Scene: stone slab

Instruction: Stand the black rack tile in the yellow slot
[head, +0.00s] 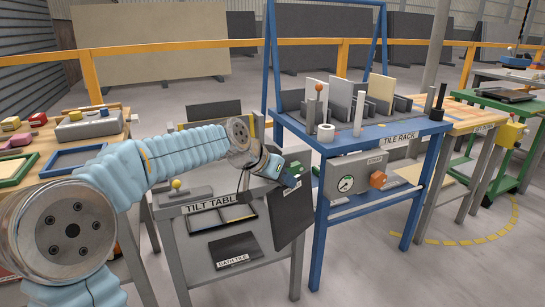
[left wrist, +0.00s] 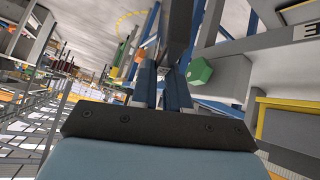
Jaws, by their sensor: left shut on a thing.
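My left gripper (head: 274,170) reaches in from the left and is shut on a black tile (head: 292,217). The tile hangs steeply below the fingers, in front of the right side of the tilt table (head: 171,208). In the left wrist view, the fingers (left wrist: 163,85) close on the dark tile (left wrist: 180,30), seen nearly edge-on. The blue tile rack (head: 325,146) stands to the right of the gripper, with white, grey and cream tiles upright in it. I cannot make out a yellow slot in it. My right gripper is not in view.
A dark bath tile (head: 234,249) lies low at the tilt table's front. A gauge box (head: 358,172) with an orange knob (head: 378,179) is on the rack's front. A green block (left wrist: 199,71) shows close to the fingers. A wooden bench (head: 470,117) stands right of the rack.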

